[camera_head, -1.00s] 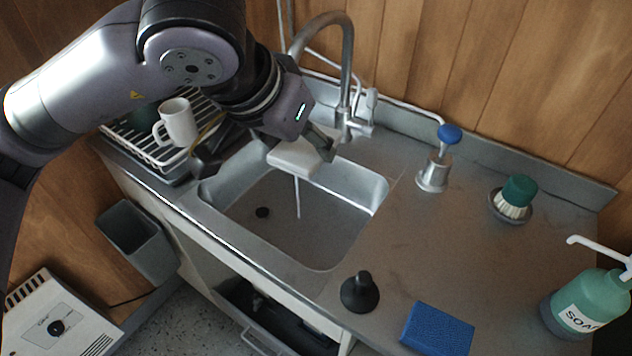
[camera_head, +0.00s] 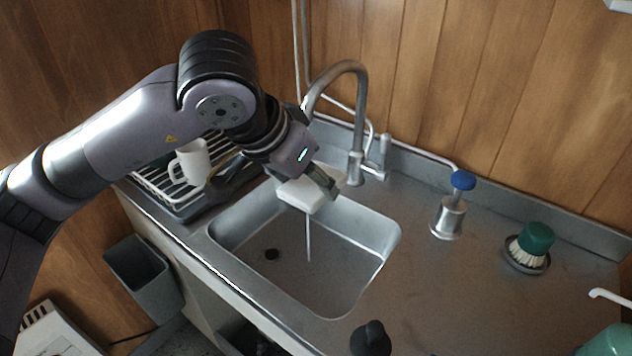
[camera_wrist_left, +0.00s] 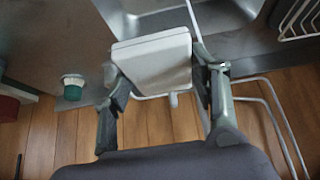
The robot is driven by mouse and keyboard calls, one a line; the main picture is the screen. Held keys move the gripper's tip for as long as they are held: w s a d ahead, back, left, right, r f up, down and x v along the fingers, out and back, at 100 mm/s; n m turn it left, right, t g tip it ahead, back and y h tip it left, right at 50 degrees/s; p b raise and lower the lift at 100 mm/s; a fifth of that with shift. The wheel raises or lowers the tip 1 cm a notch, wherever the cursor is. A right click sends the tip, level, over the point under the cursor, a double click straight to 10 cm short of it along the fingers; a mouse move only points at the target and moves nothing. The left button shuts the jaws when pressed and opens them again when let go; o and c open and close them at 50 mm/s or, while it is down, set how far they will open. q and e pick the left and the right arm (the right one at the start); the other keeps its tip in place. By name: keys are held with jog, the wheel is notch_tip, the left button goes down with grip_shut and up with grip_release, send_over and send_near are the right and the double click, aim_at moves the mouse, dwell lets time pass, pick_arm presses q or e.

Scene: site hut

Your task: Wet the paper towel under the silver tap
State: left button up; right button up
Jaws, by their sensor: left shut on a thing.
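The white folded paper towel (camera_head: 308,194) is in my left gripper (camera_head: 318,186), above the back of the sink (camera_head: 385,236) and below the curved spout of the silver tap (camera_head: 361,112). In the left wrist view the towel (camera_wrist_left: 152,62) sits between the two fingers of the left gripper (camera_wrist_left: 158,78). A thin stream of water (camera_head: 308,240) runs down from below the towel into the basin. My right gripper is not in view.
A dish rack (camera_head: 158,192) with a white mug (camera_head: 190,163) stands left of the sink. A blue-topped pump dispenser (camera_head: 449,215) and green brush (camera_head: 533,240) stand right. A black-handled stopper (camera_head: 370,338) is at the front, a grey bin (camera_head: 145,278) below left.

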pick_arm(q)
jog(key=shift+w+a+f, duration=0.15)
jog(key=shift+w+a, duration=0.3)
jog(key=shift+w, duration=0.35)
jog(key=shift+w+a+f+b, duration=0.2)
jog(key=shift+w+a, duration=0.2)
jog(key=shift+w, duration=0.45)
jog(key=shift+w+a+f+b, duration=0.1)
jog(key=shift+w+a+f, duration=0.1)
jog(key=shift+w+a, duration=0.45)
jog(key=shift+w+a+f+b, duration=0.1)
jog(key=shift+w+a+f, duration=0.1)
jog(key=shift+w, duration=0.8)
jog(key=shift+s+d+b, duration=0.3)
jog(key=shift+s+d, duration=0.1)
jog(key=shift+s, duration=0.45)
jog(key=shift+s+d+b, duration=0.35)
jog(key=shift+s+d, duration=0.1)
jog(key=shift+s, duration=0.35)
jog(key=shift+s+d+b, duration=0.3)
jog(key=shift+s+d, duration=0.1)
jog(key=shift+s, duration=0.45)
jog(key=shift+s+d+b, duration=0.2)
jog(key=shift+s+d, duration=0.1)
jog(key=shift+s, duration=0.25)
jog(key=shift+s+d+b, duration=0.15)
jog(key=shift+s+d, duration=0.1)
jog(key=shift+s, duration=0.3)
